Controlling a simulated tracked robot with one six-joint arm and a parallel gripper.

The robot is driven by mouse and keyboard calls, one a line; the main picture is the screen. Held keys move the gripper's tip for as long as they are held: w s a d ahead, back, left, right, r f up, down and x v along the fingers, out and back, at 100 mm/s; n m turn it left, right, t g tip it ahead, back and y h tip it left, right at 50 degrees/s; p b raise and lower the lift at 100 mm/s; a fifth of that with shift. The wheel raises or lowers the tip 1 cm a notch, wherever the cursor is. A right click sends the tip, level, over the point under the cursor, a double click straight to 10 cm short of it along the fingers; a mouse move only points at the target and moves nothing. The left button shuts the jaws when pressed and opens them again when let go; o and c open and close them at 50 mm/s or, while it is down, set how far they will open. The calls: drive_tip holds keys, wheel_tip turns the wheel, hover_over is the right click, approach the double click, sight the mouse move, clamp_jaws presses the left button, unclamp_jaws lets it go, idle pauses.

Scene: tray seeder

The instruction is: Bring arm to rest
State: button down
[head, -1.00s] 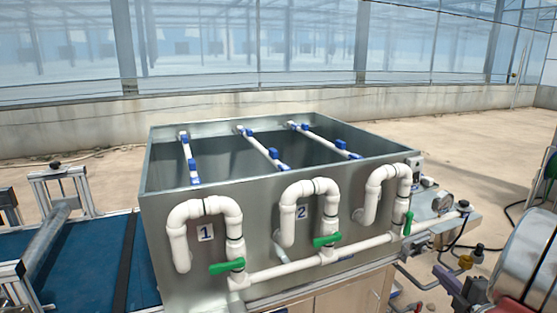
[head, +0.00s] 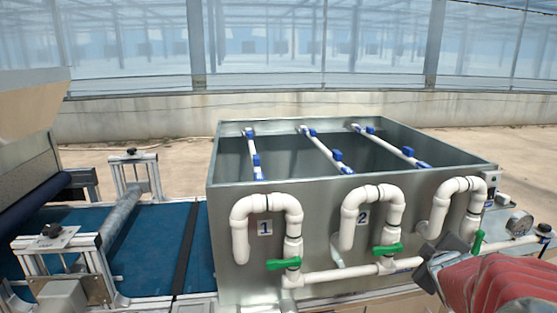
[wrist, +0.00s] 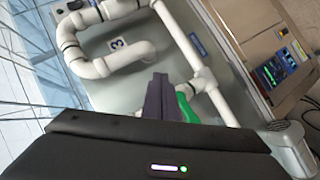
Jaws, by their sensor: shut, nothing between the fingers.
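My gripper (wrist: 163,88) is shut and empty in the wrist view, its dark fingertips together in front of the pipework. In the head view my gripper (head: 428,274) shows at the lower right, in front of the tank's pipes; its fingertips are hard to make out there. The green handle of the third valve (wrist: 187,104) shows just right of the fingers in the wrist view, partly hidden by them. I cannot tell whether they touch it. The same handle (head: 478,242) stands nearly upright in the head view.
The metal tank (head: 225,215) carries white pipes with green handles at valve 1 (head: 284,264) and valve 2 (head: 388,249), both lying about level. A blue conveyor (head: 150,245) runs to the left. A lit control panel (wrist: 270,72) shows in the wrist view. Open floor lies behind the tank.

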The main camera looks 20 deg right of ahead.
drive_tip(key=a+r+m+y, duration=0.1)
drive_tip(key=a+m, duration=0.1)
drive_tip(key=a, duration=0.9)
drive_tip(key=s+a+f+m+g+y, duration=0.1)
drive_tip(key=s+a, duration=0.5)
drive_tip(key=a, duration=0.7)
drive_tip(key=s+a+f+m+g+y, duration=0.1)
drive_tip(key=s+a+g+y, duration=0.2)
drive_tip(key=a, duration=1.1)
drive_tip(key=s+y, duration=0.2)
drive_tip(key=s, duration=0.2)
drive_tip(key=shift+s+f+m+y, duration=0.15)
drive_tip(key=shift+f+m+y, duration=0.2)
drive_tip(key=shift+m+y, duration=0.05)
